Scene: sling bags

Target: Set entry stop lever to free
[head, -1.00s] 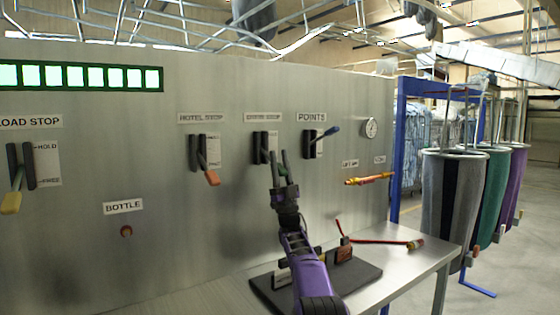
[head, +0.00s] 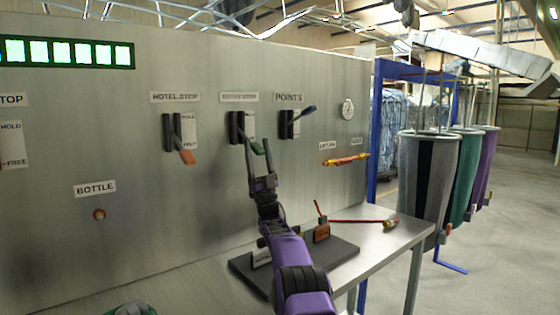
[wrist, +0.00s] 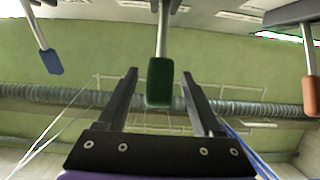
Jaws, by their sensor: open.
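The entry stop lever, with a green grip (head: 258,149), comes out of a dark slotted bracket under the blurred entry stop label (head: 239,97) in the head view. It slants out and down from the bracket; its position marks are too small to read. My gripper (head: 256,144) is open at this lever, fingers pointing up toward the panel. In the wrist view the green grip (wrist: 160,85) lies between the two open finger tips (wrist: 158,73), with gaps showing on both sides. I see no clear contact.
The hotel stop lever's orange grip (head: 187,157) is to the left, and the points lever's blue grip (head: 308,109) is close on the right. A dark base plate (head: 340,262) with red parts lies on the metal table (head: 385,238) below. Hanging bags (head: 425,178) stand right.

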